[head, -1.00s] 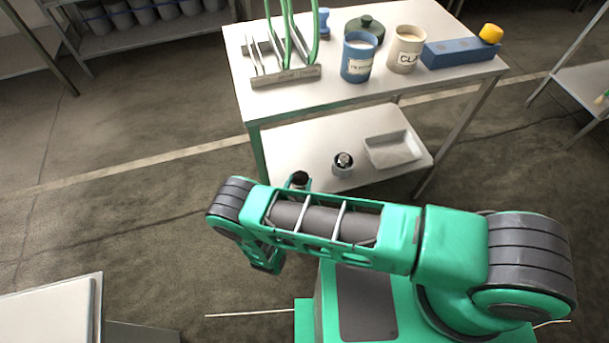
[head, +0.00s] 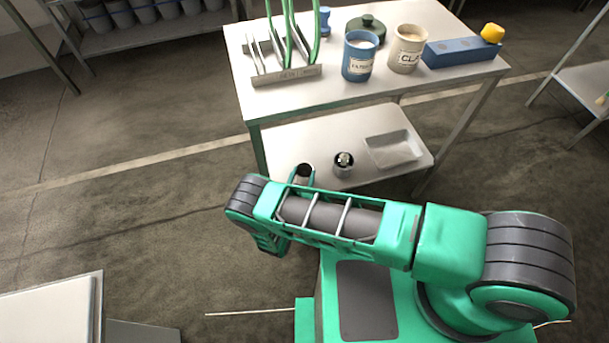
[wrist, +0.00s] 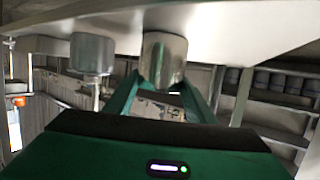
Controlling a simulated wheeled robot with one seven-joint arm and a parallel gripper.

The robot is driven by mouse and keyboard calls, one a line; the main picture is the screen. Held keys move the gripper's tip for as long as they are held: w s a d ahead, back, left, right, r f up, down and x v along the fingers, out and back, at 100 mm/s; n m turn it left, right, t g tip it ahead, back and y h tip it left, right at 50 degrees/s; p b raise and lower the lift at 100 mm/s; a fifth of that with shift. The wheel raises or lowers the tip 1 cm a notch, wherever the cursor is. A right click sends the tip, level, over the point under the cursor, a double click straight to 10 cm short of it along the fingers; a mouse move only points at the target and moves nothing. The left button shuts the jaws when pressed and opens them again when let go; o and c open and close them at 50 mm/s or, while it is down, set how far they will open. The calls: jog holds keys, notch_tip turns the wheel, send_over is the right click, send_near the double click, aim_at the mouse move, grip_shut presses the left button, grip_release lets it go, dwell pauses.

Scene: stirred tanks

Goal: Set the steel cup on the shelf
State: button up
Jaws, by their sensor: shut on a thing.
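The steel cup (head: 303,171) is in my gripper (head: 301,178), at the front left of the lower shelf (head: 300,140) in the head view. In the wrist view, which looks turned over, the shiny cup (wrist: 163,58) sits between the two green fingers of my gripper (wrist: 165,85). My gripper is shut on it. The cup's base is close to the shelf surface (wrist: 235,25); I cannot tell whether it touches. My own arm hides part of the gripper and the shelf's front edge in the head view.
A small grey container (head: 343,163) stands on the shelf right of the cup, and a shallow tray (head: 393,150) farther right. The shelf's left and back are clear. The tabletop above holds a rack (head: 287,76), a blue mug (head: 359,58) and a cream mug (head: 405,50).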

jog(key=o, duration=1.1)
jog(key=v, duration=1.2)
jog(key=shift+s, duration=0.15)
